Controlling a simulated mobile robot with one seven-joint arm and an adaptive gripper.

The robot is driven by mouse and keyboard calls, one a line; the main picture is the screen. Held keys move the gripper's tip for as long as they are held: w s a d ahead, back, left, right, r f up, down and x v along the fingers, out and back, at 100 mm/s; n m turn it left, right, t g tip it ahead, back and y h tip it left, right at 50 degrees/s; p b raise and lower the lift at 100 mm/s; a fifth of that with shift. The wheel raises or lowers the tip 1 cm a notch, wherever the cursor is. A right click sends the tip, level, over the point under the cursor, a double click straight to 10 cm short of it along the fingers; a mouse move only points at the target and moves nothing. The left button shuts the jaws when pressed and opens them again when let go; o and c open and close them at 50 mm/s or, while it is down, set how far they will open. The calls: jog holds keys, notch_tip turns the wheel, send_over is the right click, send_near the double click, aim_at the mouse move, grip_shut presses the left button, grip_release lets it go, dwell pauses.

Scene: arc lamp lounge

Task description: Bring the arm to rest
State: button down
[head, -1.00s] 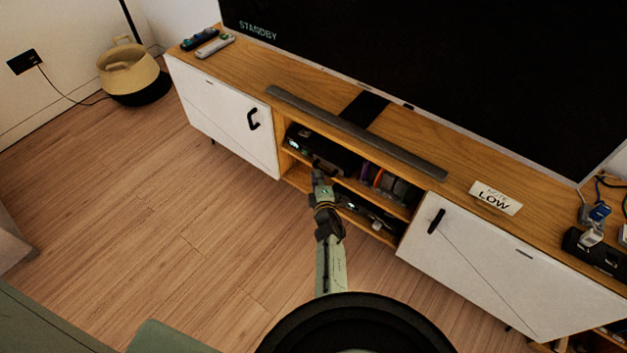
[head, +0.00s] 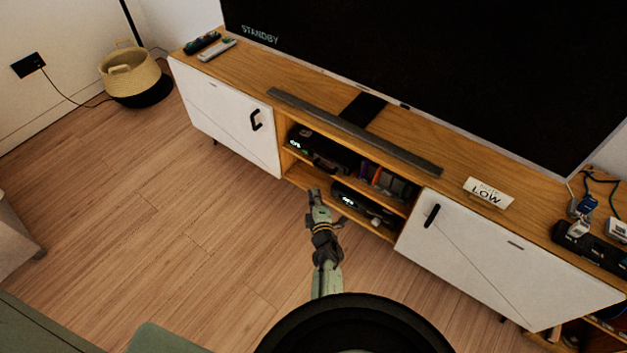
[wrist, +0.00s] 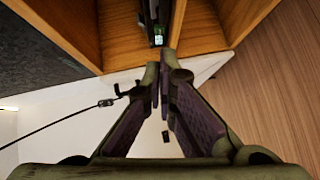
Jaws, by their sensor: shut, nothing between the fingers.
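My gripper (head: 314,192) is in front of the open middle shelves of the wooden TV cabinet (head: 260,72), over the floor. In the wrist view the fingers of my gripper (wrist: 163,75) come together at the tips, with nothing between them. Beyond the tips the wrist view shows the cabinet's wooden shelf compartments (wrist: 205,28) and part of a dark device with a small lit display (wrist: 158,38).
Black devices (head: 325,150) sit on the middle shelves, between white doors with black handles. A soundbar (head: 350,130), remotes (head: 216,49) and a card reading LOW (head: 488,193) lie on top. A basket (head: 130,75) stands far left. The wooden floor (head: 150,220) on the left is clear.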

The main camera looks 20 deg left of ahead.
jog(key=shift+v, duration=1.6)
